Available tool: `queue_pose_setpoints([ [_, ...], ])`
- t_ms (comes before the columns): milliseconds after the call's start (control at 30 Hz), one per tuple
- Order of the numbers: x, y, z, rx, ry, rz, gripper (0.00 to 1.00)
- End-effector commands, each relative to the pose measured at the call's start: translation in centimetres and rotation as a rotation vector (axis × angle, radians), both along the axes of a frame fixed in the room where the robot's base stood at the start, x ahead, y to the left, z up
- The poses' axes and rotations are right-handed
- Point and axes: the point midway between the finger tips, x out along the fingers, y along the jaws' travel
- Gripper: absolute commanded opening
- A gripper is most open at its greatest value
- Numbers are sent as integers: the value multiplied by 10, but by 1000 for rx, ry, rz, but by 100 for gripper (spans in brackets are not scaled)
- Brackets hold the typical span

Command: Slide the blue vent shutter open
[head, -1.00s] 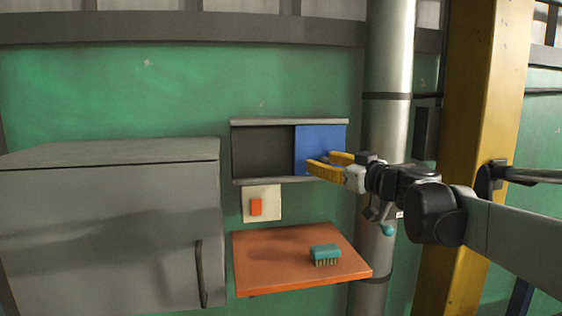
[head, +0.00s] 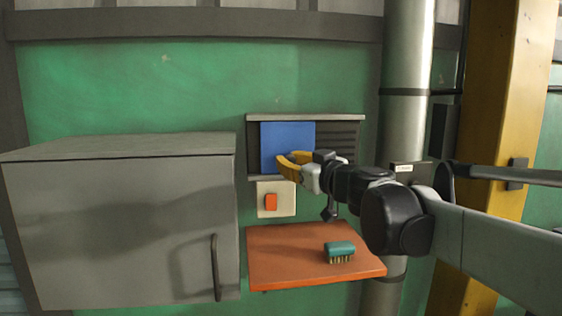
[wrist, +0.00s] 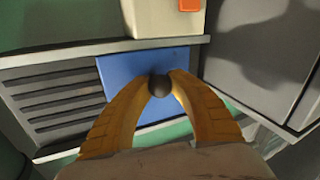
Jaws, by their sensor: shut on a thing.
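The blue vent shutter (head: 287,140) sits in its wall frame, toward the left side, with dark louvre slats (head: 338,140) showing to its right. A narrow dark strip shows between the shutter and the frame's left end. My gripper (head: 282,159) has yellow fingers and is at the shutter's lower part. In the wrist view, the fingers are shut on a dark round knob (wrist: 159,88) in front of the blue shutter (wrist: 125,72). The slats show at the left of that view.
A grey cabinet (head: 120,225) with a dark handle stands left of the vent. Below the vent are a switch plate with an orange switch (head: 271,202) and an orange shelf (head: 290,255) holding a teal brush (head: 340,249). A grey pipe (head: 405,70) and yellow column (head: 510,100) stand to the right.

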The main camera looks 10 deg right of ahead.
Motion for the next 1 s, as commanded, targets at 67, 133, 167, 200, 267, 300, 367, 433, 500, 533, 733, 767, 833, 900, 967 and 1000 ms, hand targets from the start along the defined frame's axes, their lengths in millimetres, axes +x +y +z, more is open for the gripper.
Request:
queue_pose_setpoints([
  [67,0,6,0,0,0,0,0],
  [133,0,8,0,0,0,-1,0],
  [167,0,8,0,0,0,-1,0],
  [200,0,8,0,0,0,-1,0],
  [267,0,7,0,0,0,-1,0],
  [300,0,7,0,0,0,-1,0],
  [367,0,7,0,0,0,-1,0],
  [433,0,7,0,0,0,-1,37],
  [500,0,7,0,0,0,-1,48],
  [533,0,7,0,0,0,-1,48],
  [733,0,7,0,0,0,-2,48],
  [767,-1,7,0,0,0,-2,48],
  [833,-3,5,0,0,0,-2,48],
  [900,-10,3,0,0,1,-3,48],
  [967,-19,-1,0,0,1,-3,48],
  [1000,-27,-3,0,0,0,-3,48],
])
